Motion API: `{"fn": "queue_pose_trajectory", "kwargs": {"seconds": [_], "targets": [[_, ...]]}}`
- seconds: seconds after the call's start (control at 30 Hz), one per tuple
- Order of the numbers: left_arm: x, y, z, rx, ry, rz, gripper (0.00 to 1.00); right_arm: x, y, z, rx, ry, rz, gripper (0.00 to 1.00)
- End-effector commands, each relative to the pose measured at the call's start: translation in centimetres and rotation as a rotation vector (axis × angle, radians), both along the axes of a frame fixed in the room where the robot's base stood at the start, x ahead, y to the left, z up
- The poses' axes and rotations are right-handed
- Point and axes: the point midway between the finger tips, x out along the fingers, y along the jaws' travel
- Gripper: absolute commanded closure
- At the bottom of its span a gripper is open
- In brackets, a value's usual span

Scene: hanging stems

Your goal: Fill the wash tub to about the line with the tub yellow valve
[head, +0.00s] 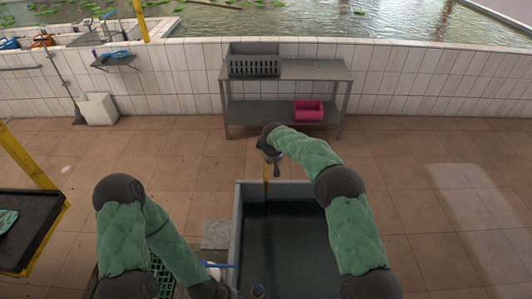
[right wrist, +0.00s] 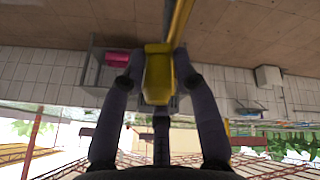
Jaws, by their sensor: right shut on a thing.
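The grey wash tub (head: 238,222) stands at the middle bottom of the head view. Its inside is dark; I cannot make out the fill line or a clear water level. The yellow valve (head: 266,172) is at the tub's far edge. My right gripper (head: 268,154) reaches it from above. In the right wrist view the valve's yellow body (right wrist: 158,76) sits between both fingers of my right gripper (right wrist: 158,58), which is shut on it. A yellow pipe (right wrist: 179,20) runs off from it. My left gripper (head: 238,294) is at the bottom edge beside the tub, mostly cut off.
A grey metal rack (head: 310,72) with a grey crate (head: 254,66) and a pink bin (head: 308,111) stands by the white tiled wall (head: 430,80). A dark tray table (head: 40,232) is at left, a white bin (head: 99,109) behind. The tiled floor at right is clear.

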Motion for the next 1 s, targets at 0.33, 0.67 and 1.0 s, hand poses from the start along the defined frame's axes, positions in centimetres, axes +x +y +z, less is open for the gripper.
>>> {"fn": "queue_pose_trajectory", "kwargs": {"seconds": [0.33, 0.67, 1.0], "targets": [[0.4, 0.1, -0.3, 0.002, -0.007, 0.003, 0.6, -0.7, 0.5, -1.0, -0.006, 0.024, 0.003, 0.99], [0.3, 0.1, -1.1, 0.001, -0.006, 0.002, 0.6, -1.0, 3.3, -1.0, -0.006, 0.023, 0.005, 0.99], [0.4, 0.0, -1.0, 0.002, -0.008, 0.001, 0.6, -1.1, 3.8, -1.0, -0.005, 0.024, 0.005, 0.48]]}}
